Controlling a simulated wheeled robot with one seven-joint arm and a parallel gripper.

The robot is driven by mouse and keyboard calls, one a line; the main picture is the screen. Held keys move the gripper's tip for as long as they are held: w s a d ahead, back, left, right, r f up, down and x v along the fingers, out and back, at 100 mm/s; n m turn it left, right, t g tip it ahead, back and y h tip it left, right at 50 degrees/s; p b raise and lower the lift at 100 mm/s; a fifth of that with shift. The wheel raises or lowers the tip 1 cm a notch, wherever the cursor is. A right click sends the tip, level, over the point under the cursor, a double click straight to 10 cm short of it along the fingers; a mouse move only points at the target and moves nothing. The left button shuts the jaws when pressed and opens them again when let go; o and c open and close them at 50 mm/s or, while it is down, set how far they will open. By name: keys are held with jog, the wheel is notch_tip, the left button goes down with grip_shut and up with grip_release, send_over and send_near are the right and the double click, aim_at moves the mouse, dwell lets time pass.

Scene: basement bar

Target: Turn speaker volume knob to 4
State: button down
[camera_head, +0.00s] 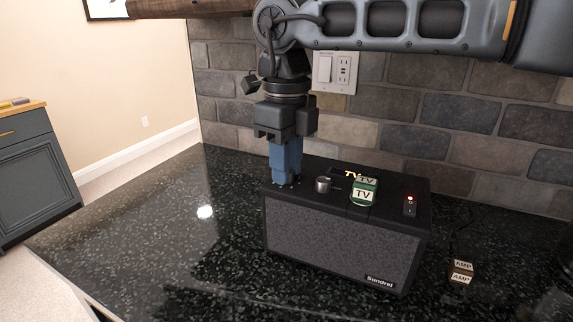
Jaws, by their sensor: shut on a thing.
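The black Sundrel speaker (340,240) stands on the dark counter with its grille facing me. My gripper (285,178) points straight down at the left end of the speaker's top. Its blue fingers are shut on a knob, which they hide. Small white marks show on the speaker top around the fingertips, too small to read. A silver knob (323,185) stands free just right of the fingers. The number the gripped knob points to cannot be read.
A green and white block marked TV (364,191) sits on the speaker top, near a red-lit switch (409,206). A small block marked AMP (461,273) lies on the counter to the right. The brick wall is close behind. The counter (150,220) is clear at left.

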jog(key=shift+m, duration=1.1)
jog(key=c, duration=0.9)
grip_release()
jog(key=shift+r, duration=0.1)
notch_tip(320, 180, up, 8)
jog(key=shift+f+b, duration=0.15)
jog(key=shift+b, duration=0.35)
